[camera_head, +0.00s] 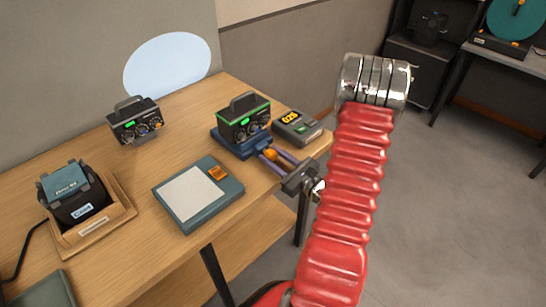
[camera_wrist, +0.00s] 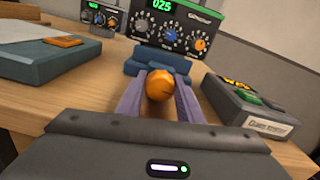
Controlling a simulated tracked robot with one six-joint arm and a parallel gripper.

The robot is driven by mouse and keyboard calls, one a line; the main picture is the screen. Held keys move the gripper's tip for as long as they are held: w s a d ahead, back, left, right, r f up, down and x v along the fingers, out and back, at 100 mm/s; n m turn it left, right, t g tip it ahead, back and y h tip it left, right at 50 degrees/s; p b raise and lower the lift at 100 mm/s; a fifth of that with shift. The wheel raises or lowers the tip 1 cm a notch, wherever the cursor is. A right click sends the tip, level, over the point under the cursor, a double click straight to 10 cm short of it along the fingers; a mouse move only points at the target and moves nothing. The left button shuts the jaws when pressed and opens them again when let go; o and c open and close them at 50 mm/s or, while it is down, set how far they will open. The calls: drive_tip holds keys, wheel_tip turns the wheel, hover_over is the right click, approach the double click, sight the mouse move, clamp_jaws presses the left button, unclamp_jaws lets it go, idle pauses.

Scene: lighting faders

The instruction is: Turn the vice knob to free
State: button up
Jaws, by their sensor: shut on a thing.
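The vice knob is a round orange knob (camera_wrist: 159,86) on the near side of the blue vice (camera_wrist: 157,63). The vice (camera_head: 240,150) holds a dark unit with small dials and a green-lit strip (camera_head: 243,123); in the wrist view this unit (camera_wrist: 172,35) shows blue and orange dials and a green readout. My gripper (camera_wrist: 159,92) is shut on the knob, with a purple finger on either side. In the head view the gripper (camera_head: 274,157) reaches in from the right, and the orange knob (camera_head: 270,153) shows between its fingers. I cannot read any knob marking.
A grey meter with a yellow readout (camera_head: 298,127) stands close to the right of the vice. A blue-grey pad (camera_head: 199,194) lies to the left. A second dial unit (camera_head: 135,122) and a wooden tray holding a dark device (camera_head: 66,246) are further left. The wooden table's right edge is near.

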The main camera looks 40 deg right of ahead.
drive_tip(key=shift+n, duration=1.3)
drive_tip(key=o, duration=1.1)
drive_tip(key=shift+a, duration=0.1)
drive_tip(key=shift+c, duration=0.2)
drive_tip(key=shift+s, duration=0.1)
drive_tip(key=s, duration=1.3)
drive_tip(key=shift+s+d, duration=0.25)
drive_tip(key=shift+s, duration=0.05)
